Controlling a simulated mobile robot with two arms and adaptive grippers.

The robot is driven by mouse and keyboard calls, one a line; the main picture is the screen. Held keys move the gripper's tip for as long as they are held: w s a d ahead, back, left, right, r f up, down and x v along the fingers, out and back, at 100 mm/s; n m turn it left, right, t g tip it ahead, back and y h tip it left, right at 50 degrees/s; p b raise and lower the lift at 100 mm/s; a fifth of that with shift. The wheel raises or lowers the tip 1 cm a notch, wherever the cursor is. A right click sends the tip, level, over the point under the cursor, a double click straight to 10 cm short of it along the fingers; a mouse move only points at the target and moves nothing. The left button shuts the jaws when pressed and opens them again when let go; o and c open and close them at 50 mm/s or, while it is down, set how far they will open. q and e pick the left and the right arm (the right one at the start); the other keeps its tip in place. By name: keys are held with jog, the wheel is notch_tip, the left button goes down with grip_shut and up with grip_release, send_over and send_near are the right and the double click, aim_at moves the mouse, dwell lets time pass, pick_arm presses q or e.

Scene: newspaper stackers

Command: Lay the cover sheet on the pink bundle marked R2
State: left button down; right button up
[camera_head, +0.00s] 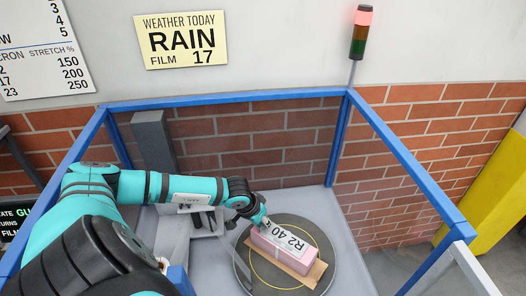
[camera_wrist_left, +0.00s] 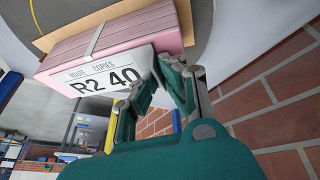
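The pink bundle (camera_head: 283,260) sits on a brown board on a round dark turntable. Its pink layered side (camera_wrist_left: 110,39) shows in the left wrist view, with a pale strap across it. The white cover sheet (camera_head: 289,240), printed "ROUTE COPIES R2 40", is over the bundle's top; it also shows in the left wrist view (camera_wrist_left: 92,81). My left gripper (camera_head: 263,221) is at the sheet's edge. In the left wrist view its fingertips (camera_wrist_left: 159,69) are close together with the sheet's edge between them. Whether the sheet lies fully flat is hard to tell. My right gripper is not in view.
The turntable (camera_head: 320,279) has a yellow ring. A blue frame (camera_head: 230,98) and brick walls surround the grey platform. A grey post (camera_head: 155,140) stands at the back left. A signal lamp (camera_head: 361,32) glows red at the back. The platform is clear right of the turntable.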

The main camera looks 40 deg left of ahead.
pick_arm(q)
jog(key=c, duration=1.5)
grip_release()
jog(key=b+v, duration=0.3)
jog(key=v, duration=0.9)
jog(key=shift+r, duration=0.1)
